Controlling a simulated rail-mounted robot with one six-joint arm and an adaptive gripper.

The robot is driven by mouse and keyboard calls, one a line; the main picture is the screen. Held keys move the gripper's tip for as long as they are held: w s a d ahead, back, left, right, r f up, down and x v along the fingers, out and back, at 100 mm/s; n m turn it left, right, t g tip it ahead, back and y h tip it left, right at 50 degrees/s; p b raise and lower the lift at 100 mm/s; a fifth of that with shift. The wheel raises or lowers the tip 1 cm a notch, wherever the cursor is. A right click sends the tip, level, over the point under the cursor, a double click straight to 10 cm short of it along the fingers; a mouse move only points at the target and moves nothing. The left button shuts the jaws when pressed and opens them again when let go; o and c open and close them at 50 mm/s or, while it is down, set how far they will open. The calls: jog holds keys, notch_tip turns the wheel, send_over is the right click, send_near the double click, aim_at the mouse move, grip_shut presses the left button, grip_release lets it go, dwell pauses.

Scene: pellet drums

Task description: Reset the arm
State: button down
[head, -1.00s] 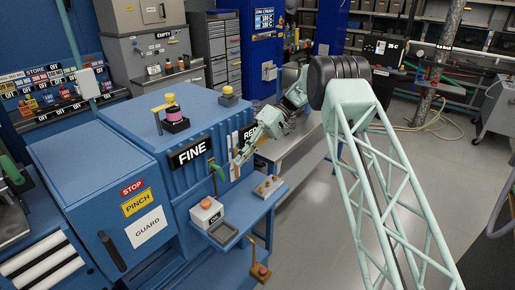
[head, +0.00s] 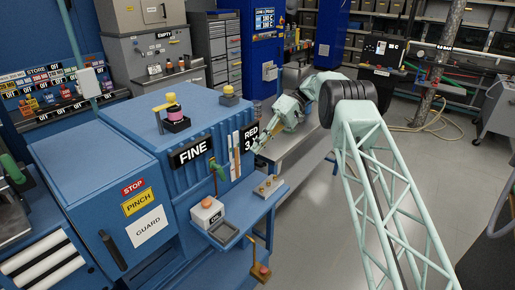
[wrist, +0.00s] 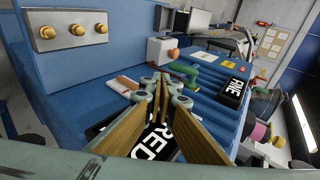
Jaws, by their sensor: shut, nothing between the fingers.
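My gripper (head: 260,148) is at the right end of the blue machine (head: 110,125), close to the black RED sign (head: 251,135). In the wrist view my gripper (wrist: 160,88) shows its two brown-faced fingers drawn together at the tips, with nothing between them. The RED sign (wrist: 158,142) shows behind and between the fingers there. My pale green arm (head: 295,108) is bent and reaches in from the right. The exact fingertip contact, if any, with the panel cannot be told.
A green handle (head: 217,168) and the FINE sign (head: 191,152) are on the machine front. A blue shelf (head: 245,218) holds an orange-button box (head: 207,212) and brass knobs (head: 268,186).

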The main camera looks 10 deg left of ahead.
dwell(0.5)
